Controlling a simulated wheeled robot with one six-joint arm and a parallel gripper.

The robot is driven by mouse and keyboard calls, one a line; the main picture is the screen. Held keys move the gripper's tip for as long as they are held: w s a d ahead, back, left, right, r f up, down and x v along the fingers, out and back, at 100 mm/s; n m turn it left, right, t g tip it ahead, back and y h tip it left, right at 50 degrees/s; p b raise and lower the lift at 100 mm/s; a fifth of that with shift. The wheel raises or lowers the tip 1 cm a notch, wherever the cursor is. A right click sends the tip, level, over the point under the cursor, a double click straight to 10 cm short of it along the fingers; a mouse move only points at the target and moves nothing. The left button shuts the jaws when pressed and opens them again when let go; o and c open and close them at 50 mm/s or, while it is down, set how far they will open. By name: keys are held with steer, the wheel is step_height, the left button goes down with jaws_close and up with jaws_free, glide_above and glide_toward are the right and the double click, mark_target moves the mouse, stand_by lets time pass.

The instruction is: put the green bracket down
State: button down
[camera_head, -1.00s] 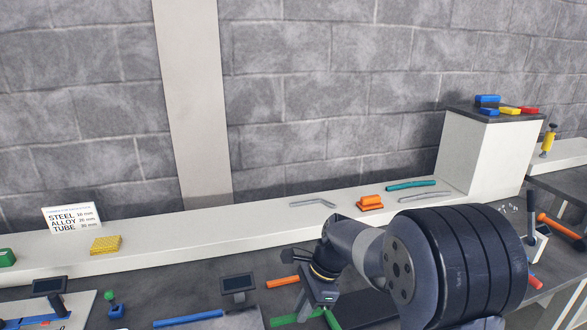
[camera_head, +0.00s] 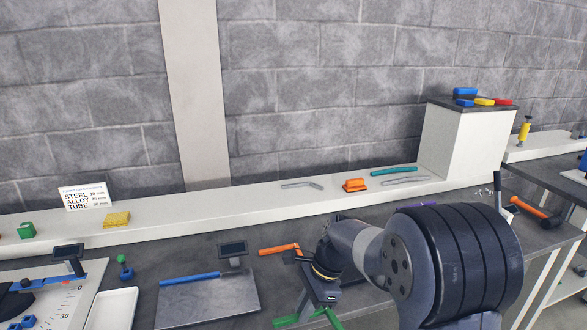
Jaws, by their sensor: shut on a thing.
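The green bracket (camera_head: 290,320) shows at the bottom edge, just below my gripper (camera_head: 318,300). Its green parts show on both sides of the jaws, and its lower part is cut off by the frame edge. My gripper points down and is shut on the bracket; the fingertips are mostly hidden. I cannot tell whether the bracket touches the bench.
A grey plate with a blue bar (camera_head: 190,279) lies left of my gripper. An orange bar (camera_head: 279,249) lies behind it. A white tray (camera_head: 110,309) and an angle-scale board (camera_head: 60,290) are further left. A pale ledge (camera_head: 240,203) runs along the wall.

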steer(key=shift+d+f+n, duration=0.25)
steer(key=shift+d+n, duration=0.05)
steer(key=shift+d, duration=0.05)
steer(key=d+f+n+g+h, duration=0.3)
steer(key=d+f+n+h, duration=0.1)
steer(key=d+f+n, duration=0.8)
steer(key=shift+f+n, duration=0.6)
steer(key=shift+n, duration=0.3)
